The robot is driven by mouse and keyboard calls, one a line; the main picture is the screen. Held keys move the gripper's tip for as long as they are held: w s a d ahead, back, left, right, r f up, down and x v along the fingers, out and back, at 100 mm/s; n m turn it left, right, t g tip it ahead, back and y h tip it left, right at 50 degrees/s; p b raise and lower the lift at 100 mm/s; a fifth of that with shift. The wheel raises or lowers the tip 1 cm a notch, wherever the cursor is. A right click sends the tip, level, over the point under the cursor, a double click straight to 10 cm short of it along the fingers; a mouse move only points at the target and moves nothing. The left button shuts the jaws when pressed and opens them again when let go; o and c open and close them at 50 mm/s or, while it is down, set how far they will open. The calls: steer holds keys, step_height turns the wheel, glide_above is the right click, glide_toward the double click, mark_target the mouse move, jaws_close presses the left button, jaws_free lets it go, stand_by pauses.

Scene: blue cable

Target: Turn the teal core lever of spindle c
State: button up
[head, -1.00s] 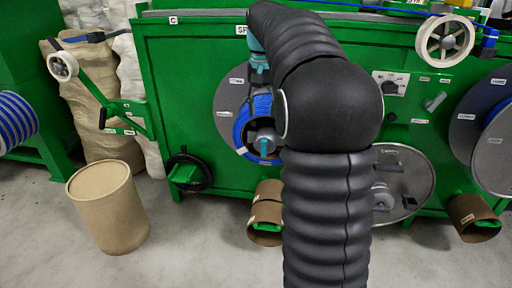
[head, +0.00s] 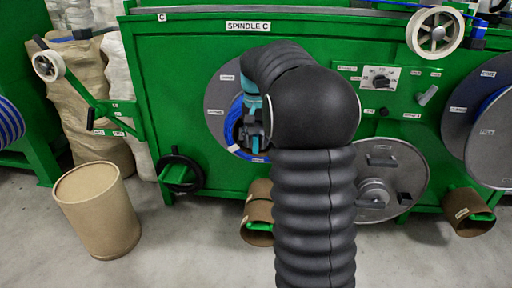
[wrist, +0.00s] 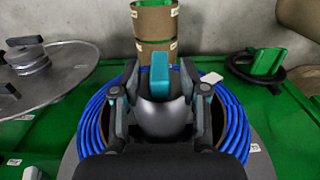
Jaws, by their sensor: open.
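The teal core lever (wrist: 160,72) stands up from a rounded grey hub (wrist: 162,115) in the wrist view. A coil of blue cable (wrist: 233,118) surrounds the hub; the coil also shows at spindle C in the head view (head: 231,124). My gripper (wrist: 160,80) is open, one finger on each side of the lever and hub. I cannot tell whether either finger touches the lever. In the head view my gripper (head: 252,134) is at the coil's centre, mostly behind my arm, and hides the lever.
The spindle's grey disc (head: 215,98) is behind the coil on the green machine (head: 170,60). A removed-looking grey flange (head: 408,172) is to the right. Brown cores (head: 258,212) sit below.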

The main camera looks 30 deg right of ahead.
steer(key=shift+f, duration=0.85)
jaws_close()
steer(key=shift+s+y, duration=0.1)
steer(key=shift+y, duration=0.2)
steer(key=t+y, duration=0.2)
steer(key=y, duration=0.1)
steer(key=shift+d+f+t+b, duration=0.1)
steer(key=shift+d+t+b, duration=0.05)
steer(key=shift+t+b, duration=0.15)
steer(key=t+y+b, duration=0.1)
steer(key=y, duration=0.1)
steer(key=t+y+b, duration=0.1)
steer(key=y, duration=0.1)
steer(key=shift+d+f+t+b, duration=0.1)
steer(key=shift+f+t+b, duration=0.1)
steer(key=shift+t+b, duration=0.1)
steer(key=t+y+b, duration=0.1)
steer(key=t+y, duration=0.1)
steer(key=y, duration=0.1)
steer(key=shift+s+b, duration=0.1)
steer(key=shift+b, duration=0.2)
steer(key=t+y, duration=0.2)
steer(key=y, duration=0.2)
steer(key=shift+t, duration=0.4)
